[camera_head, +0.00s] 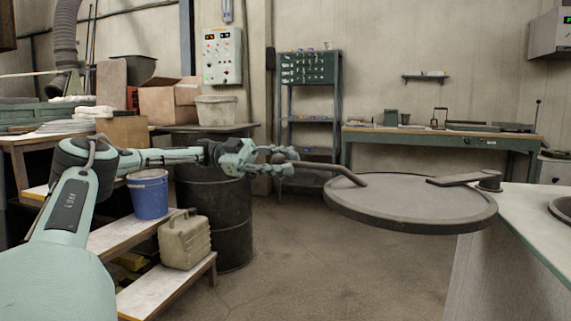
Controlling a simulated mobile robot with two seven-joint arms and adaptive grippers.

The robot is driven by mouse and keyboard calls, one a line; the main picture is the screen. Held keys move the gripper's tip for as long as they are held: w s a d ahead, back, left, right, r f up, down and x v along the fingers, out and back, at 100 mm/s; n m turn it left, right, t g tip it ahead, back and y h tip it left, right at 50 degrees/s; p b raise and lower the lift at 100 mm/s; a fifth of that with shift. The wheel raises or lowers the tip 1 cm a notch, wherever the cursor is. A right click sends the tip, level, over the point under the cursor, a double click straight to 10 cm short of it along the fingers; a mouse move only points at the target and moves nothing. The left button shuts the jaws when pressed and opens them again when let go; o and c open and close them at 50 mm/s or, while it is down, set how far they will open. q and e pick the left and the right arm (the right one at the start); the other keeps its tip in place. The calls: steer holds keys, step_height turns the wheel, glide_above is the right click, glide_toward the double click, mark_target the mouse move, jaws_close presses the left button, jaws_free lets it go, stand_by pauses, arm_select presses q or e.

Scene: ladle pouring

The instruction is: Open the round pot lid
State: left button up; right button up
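The round pot lid (410,204) is a flat grey disc with a raised rim, at the right of the head view. It hangs level over the floor, beside the white-topped counter. A bent handle rod (330,169) runs from its left part to my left gripper (287,158). The gripper's fingers are shut around the rod's end. A flat bar (462,179) joins the lid's right side to a round pivot (489,181) at the counter's corner. A dark round rim (563,208), perhaps the pot opening, is cut off by the right edge. My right gripper is not in view.
The white counter (530,215) fills the lower right. A black drum (222,215), a blue bucket (148,193) and a beige canister (184,240) stand below my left arm. A green workbench (440,135) is at the back. The middle floor (330,270) is clear.

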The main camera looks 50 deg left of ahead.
arm_select(q)
steer(key=o, duration=0.4)
steer(key=shift+f, duration=0.1)
step_height(320, 180, up, 10)
steer(key=shift+r, duration=0.1)
stand_by(0.4)
stand_by(0.5)
